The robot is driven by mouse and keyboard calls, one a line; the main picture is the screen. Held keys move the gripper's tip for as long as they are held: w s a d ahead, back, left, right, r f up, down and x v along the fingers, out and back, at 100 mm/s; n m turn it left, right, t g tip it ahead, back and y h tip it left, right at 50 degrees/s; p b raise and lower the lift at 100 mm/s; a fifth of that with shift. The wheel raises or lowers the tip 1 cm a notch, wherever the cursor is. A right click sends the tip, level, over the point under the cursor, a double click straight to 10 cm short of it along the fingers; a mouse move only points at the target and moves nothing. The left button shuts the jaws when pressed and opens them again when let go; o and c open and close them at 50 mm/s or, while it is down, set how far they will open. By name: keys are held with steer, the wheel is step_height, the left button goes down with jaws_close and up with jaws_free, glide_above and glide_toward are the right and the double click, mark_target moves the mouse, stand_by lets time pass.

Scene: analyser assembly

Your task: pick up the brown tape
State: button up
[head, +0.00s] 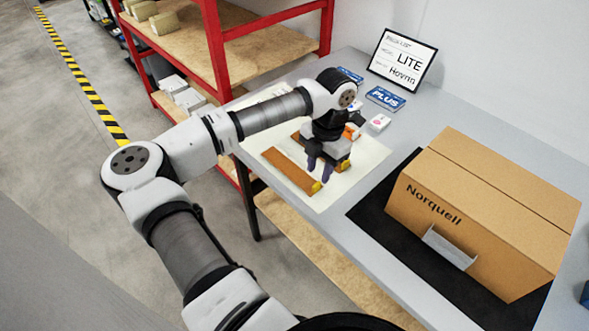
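A long flat brown strip (289,171) lies on the white mat (268,143), left of my gripper, with a small yellow piece (316,186) at its near end. I cannot tell whether this strip is the brown tape. More brown material shows partly behind my gripper, with another yellow piece (345,165) to the right. My gripper (319,172) points down over the mat, just right of the strip. Its two dark purple fingers stand apart, and I see nothing held between them. My wrist hides part of the mat behind it.
A large cardboard box marked Norquell (480,205) stands on a black mat (378,208) to the right. A tilted sign (402,60), a blue PLUS box (385,97) and a small white box (379,122) are at the back. A red-framed shelf (215,50) stands left.

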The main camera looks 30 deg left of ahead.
mark_target(317, 184)
steer(key=shift+s+f+p, duration=0.2)
steer(key=shift+f+p, duration=0.1)
steer(key=shift+f, duration=0.7)
steer(key=shift+s+f+p, duration=0.2)
steer(key=shift+f+p, duration=0.1)
steer(key=shift+f, duration=0.65)
jaws_close()
